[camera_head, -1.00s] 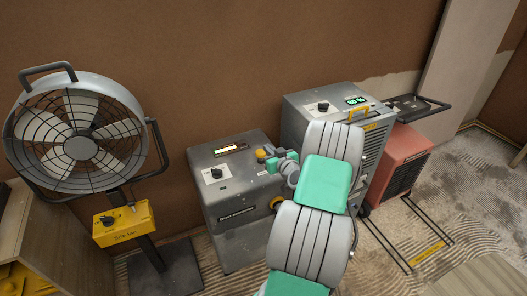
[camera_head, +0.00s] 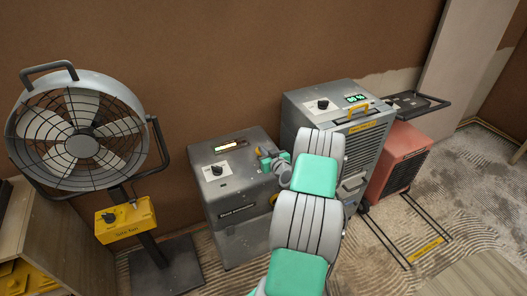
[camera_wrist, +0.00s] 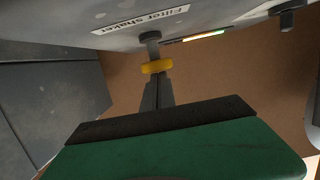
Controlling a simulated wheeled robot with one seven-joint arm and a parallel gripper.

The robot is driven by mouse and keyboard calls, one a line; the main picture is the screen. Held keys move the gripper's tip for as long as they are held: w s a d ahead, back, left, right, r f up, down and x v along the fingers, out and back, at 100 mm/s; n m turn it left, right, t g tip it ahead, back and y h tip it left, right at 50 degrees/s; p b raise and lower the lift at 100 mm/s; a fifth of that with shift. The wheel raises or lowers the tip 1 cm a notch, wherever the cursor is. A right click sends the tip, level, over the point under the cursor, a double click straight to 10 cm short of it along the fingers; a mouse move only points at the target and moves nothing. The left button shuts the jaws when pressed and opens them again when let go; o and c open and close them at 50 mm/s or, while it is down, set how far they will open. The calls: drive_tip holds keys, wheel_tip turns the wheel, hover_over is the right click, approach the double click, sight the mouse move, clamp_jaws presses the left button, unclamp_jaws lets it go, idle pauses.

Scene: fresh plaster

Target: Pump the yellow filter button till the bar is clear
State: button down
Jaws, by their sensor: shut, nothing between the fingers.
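The yellow filter button (camera_wrist: 157,66) sits on a short dark stem below the "Filter shaker" label in the wrist view. My gripper's shut fingers (camera_wrist: 158,80) hold nothing. Their tips are at the button's face; whether they press it I cannot tell. The bar (camera_head: 231,145) is a small lit strip on the top of the grey dust extractor (camera_head: 233,200). In the wrist view the bar (camera_wrist: 203,37) shows pale, yellowish and green parts; its exact level is unclear.
A dial (camera_head: 217,170) is on the extractor's top, left of the button. A grey dehumidifier (camera_head: 322,104) with a green percent display stands right of it, then a red heater (camera_head: 403,160). A large fan (camera_head: 80,140) with a yellow box (camera_head: 126,220) stands left.

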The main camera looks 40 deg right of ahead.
wheel_tip(320, 180, down, 3)
drive_tip(key=b, duration=0.2)
drive_tip(key=shift+r+b, duration=0.1)
drive_tip(key=shift+b, duration=0.25)
drive_tip(key=shift+a, duration=0.1)
drive_tip(key=shift+s+r, duration=0.1)
drive_tip(key=r, duration=0.1)
drive_tip(key=r+p, duration=0.1)
drive_tip(key=r, duration=0.2)
drive_tip(key=shift+s+r+p, duration=0.25)
drive_tip(key=shift+s+p, duration=0.05)
drive_tip(key=b+v, duration=0.1)
drive_tip(key=v, duration=0.8)
drive_tip(key=shift+b, duration=0.35)
drive_tip(key=shift+a+r, duration=0.1)
drive_tip(key=shift+r, duration=0.05)
